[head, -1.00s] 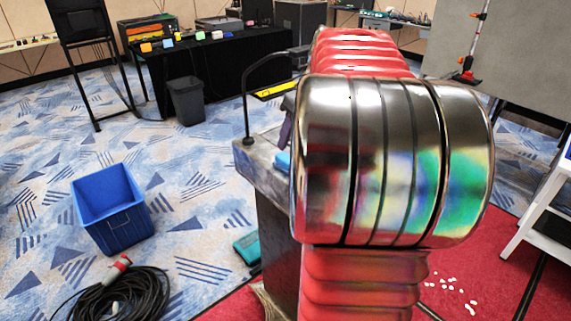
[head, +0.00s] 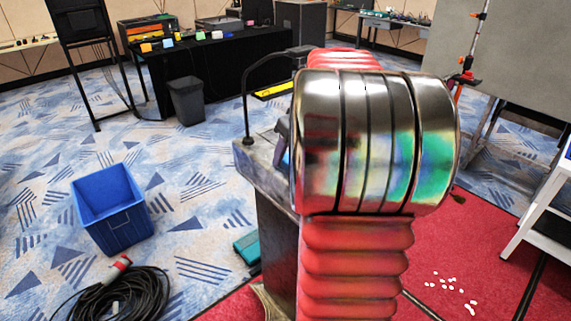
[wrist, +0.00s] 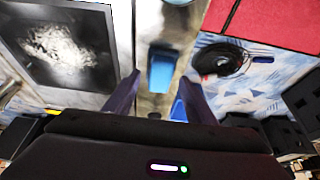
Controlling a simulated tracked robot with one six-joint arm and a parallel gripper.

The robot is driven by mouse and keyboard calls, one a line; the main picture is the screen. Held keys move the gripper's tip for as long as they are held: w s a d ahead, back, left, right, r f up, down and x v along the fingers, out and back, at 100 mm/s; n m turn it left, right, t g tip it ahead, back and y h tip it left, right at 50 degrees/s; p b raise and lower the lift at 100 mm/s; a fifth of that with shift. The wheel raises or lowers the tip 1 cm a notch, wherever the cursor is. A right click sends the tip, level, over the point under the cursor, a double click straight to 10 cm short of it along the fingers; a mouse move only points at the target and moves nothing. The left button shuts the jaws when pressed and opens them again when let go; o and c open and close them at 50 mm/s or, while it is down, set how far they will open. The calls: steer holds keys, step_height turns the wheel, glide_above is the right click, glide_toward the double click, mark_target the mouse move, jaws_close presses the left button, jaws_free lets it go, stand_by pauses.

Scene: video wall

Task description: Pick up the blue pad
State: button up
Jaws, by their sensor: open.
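The blue pad (wrist: 162,70) lies on a grey worn surface in the wrist view, roughly between my fingertips in the picture. My gripper (wrist: 160,77) is open, with its two dark purple fingers to the left and right of the pad. Nothing is held, and I cannot tell how much height is left between fingers and pad. In the head view, my arm hides most of the pad; a sliver of blue (head: 286,160) shows at its left edge, beside a purple bit of my gripper (head: 283,127).
A grey-topped stand (head: 262,178) bears the pad. A blue bin (head: 112,208), a black cable coil (head: 122,298) and a teal case (head: 247,246) lie on the floor. A black bin (head: 187,100) stands by a black-draped table (head: 215,62). Carpet at left is mostly clear.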

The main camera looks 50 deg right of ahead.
mark_target(288, 158)
steer(key=shift+w+f, duration=0.25)
steer(key=shift+f, duration=0.35)
steer(key=shift+c, duration=0.5)
steer(key=c, duration=1)
step_height(288, 158, up, 10)
steer(key=shift+r, duration=0.1)
